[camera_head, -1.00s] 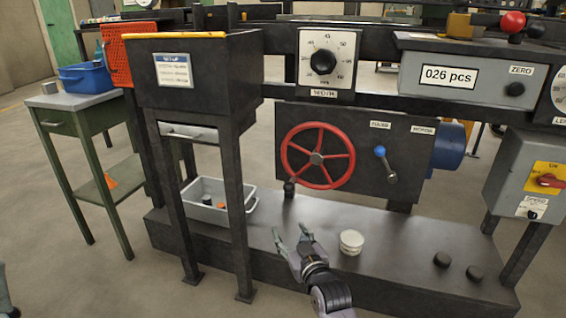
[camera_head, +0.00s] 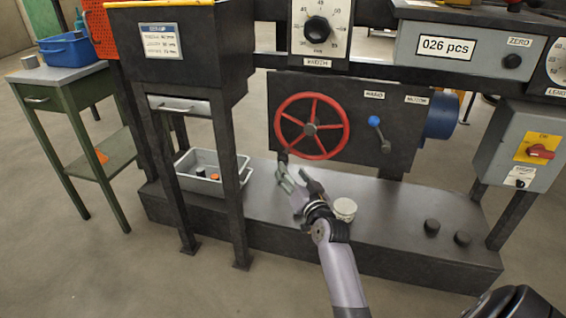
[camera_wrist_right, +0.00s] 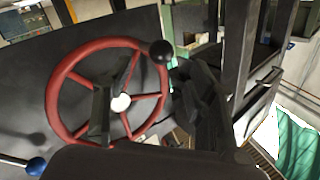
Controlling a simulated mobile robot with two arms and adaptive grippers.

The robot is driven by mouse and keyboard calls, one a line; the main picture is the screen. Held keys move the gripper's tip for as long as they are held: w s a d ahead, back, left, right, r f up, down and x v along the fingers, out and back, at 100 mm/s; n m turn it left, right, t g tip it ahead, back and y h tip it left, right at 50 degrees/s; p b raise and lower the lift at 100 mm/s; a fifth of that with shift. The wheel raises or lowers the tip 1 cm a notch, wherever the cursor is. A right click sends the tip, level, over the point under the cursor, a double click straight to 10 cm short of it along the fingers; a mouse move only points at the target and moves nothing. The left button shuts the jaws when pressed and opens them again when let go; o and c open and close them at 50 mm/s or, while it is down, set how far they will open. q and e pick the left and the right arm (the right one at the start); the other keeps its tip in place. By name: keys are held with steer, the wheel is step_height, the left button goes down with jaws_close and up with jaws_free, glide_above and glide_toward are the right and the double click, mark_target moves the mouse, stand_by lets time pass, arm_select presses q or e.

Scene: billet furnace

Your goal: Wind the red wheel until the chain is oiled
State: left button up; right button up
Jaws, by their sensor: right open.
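The red wheel (camera_head: 326,131) is mounted on a dark panel below the width dial. Its black handle knob (camera_head: 283,155) is at the wheel's lower left. My right gripper (camera_head: 295,178) is open and empty, just below the wheel and the knob, over the dark bench. In the right wrist view, the red wheel (camera_wrist_right: 54,97) lies ahead, with one dark finger across its spokes and the other finger right of its rim. The black knob (camera_wrist_right: 160,52) shows there between the fingers, farther up. I cannot see the chain. My left gripper is out of view.
A white round tin (camera_head: 344,209) stands on the bench (camera_head: 385,215) beside my arm. A grey tray (camera_head: 213,186) is at left behind a dark stand leg. Two black knobs stand at right.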

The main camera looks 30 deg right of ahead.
mark_target(285, 162)
steer(key=b+x, duration=0.2)
steer(key=x, duration=0.5)
steer(key=shift+w+f, duration=0.1)
steer(key=shift+w, duration=0.05)
steer(key=shift+w+d, duration=0.15)
steer(key=shift+w, duration=0.35)
steer(key=shift+c, duration=0.3)
steer(key=c, duration=0.6)
jaws_close()
